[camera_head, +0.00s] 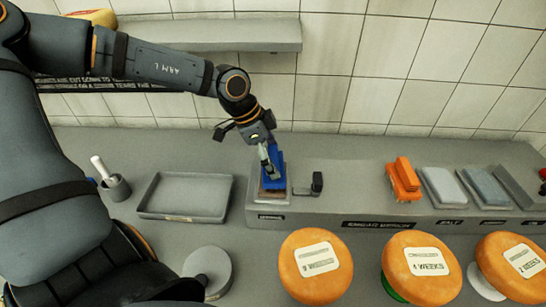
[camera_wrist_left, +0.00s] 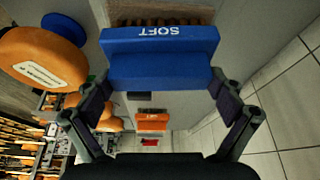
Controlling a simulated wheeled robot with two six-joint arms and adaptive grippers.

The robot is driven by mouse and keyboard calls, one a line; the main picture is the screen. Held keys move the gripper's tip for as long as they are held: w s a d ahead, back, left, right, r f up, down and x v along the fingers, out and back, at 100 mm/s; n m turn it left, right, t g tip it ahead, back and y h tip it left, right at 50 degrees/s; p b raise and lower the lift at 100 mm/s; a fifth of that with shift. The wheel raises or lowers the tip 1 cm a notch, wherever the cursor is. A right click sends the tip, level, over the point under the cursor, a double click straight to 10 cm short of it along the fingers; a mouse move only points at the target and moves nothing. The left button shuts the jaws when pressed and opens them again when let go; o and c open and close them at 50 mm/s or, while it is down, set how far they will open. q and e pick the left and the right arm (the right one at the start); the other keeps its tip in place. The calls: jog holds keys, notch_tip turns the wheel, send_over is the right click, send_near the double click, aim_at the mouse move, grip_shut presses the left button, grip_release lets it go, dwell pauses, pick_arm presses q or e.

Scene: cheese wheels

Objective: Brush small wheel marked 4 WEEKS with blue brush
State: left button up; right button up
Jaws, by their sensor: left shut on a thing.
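The blue brush (camera_head: 275,167) is at the back counter, over a brown patch on a grey block. In the left wrist view the brush (camera_wrist_left: 160,58) reads SOFT upside down, with brown bristles on its far side. My left gripper (camera_head: 268,158) is shut on its handle, one finger at each end. I cannot tell whether the bristles touch the block. The wheel marked 4 WEEKS (camera_head: 425,287) is orange, in the front row between two others, with green showing under it. My right gripper is not in view.
Other orange wheels stand left (camera_head: 308,285) and right (camera_head: 497,262) of it. An orange brush (camera_head: 403,182) and grey pads (camera_head: 443,188) lie at the back right. An empty grey tray (camera_head: 160,212), a mortar (camera_head: 117,188) and a grey round stand (camera_head: 212,262) are at left. A shelf (camera_head: 215,36) is above.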

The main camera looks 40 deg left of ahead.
aim_at(273, 157)
pick_arm(q)
jog(key=shift+s, duration=0.15)
jog(key=shift+r+p, duration=1.45)
jog(key=shift+r, duration=2)
